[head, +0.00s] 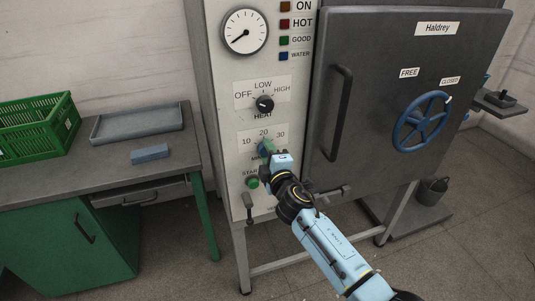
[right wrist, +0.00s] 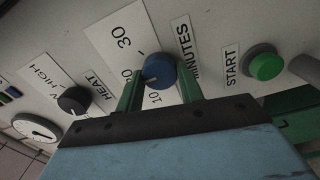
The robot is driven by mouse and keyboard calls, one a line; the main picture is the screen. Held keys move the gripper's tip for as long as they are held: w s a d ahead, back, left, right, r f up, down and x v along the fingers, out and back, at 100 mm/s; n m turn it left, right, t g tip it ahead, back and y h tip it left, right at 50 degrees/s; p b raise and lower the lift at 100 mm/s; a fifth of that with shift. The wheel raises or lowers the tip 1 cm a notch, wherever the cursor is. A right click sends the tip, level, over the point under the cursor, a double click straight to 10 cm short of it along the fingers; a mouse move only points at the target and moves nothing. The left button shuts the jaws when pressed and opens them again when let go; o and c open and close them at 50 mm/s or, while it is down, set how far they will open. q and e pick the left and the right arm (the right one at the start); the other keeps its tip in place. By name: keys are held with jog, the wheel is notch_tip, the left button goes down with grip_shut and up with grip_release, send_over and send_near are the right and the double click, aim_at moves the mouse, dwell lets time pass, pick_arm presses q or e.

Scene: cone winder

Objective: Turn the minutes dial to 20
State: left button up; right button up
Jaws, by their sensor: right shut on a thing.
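The blue minutes dial (right wrist: 161,72) sits on the panel below its 10, 20, 30 scale (head: 263,136). My right gripper (right wrist: 160,88) is shut on the dial, with one green finger on each side of it. In the right wrist view, the dial's pale mark appears to point between 10 and 20. The 20 is partly hidden by a finger there, so the exact reading is unclear. In the head view my right gripper (head: 266,149) covers most of the dial. My left gripper is not in view.
The black heat knob (head: 264,104) is above, and the green start button (head: 252,182) is below. A dark door with a long handle (head: 337,115) and blue wheel (head: 422,122) stands right. A table with a green crate (head: 38,128), grey tray and blue block is left.

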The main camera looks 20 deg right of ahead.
jog(key=o, duration=1)
jog(key=s, duration=1.3)
jog(key=shift+s+d+p, duration=0.2)
jog(key=shift+d+p, duration=0.05)
jog(key=shift+p, duration=0.1)
